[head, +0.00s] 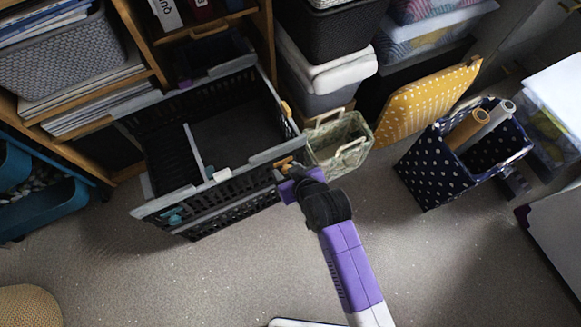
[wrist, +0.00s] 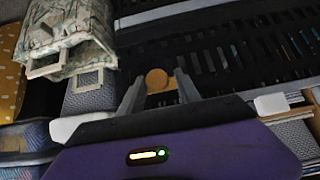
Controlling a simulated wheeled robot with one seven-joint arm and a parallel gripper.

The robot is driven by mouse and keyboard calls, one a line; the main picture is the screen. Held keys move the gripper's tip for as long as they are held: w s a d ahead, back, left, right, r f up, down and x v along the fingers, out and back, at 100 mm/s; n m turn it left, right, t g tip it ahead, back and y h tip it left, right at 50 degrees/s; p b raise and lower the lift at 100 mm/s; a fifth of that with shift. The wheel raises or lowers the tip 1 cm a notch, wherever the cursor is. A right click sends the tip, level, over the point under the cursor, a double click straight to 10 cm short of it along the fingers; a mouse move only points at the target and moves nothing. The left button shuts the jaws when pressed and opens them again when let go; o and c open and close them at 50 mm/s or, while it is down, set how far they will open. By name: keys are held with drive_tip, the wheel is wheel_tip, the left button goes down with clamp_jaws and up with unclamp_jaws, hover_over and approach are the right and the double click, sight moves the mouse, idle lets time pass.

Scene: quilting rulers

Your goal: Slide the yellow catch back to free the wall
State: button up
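The black slatted crate (head: 235,193) with a grey rim stands on the floor at centre left in the head view. A yellow catch (head: 284,161) sits at the near right corner of its front wall. My gripper (head: 290,176) is right at this catch. In the wrist view the round orange-yellow catch (wrist: 157,79) lies between the two grey fingertips of my gripper (wrist: 160,80). The fingers stand apart on either side of it; I cannot tell whether they touch it. A second yellow catch (head: 286,108) shows farther back on the crate's right rim.
A green patterned fabric bin (head: 340,140) stands close to the crate's right side. A navy dotted bin (head: 428,170) with rolls is farther right. Wooden shelving (head: 145,50) rises behind left. The carpet (head: 230,270) in front is mostly clear.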

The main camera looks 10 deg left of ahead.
drive_tip(key=shift+o, duration=0.6)
drive_tip(key=p+v, duration=0.3)
drive_tip(key=v, duration=0.4)
drive_tip(key=shift+s+d+r, duration=0.15)
drive_tip(key=shift+s+r, duration=0.05)
drive_tip(key=shift+r, duration=0.05)
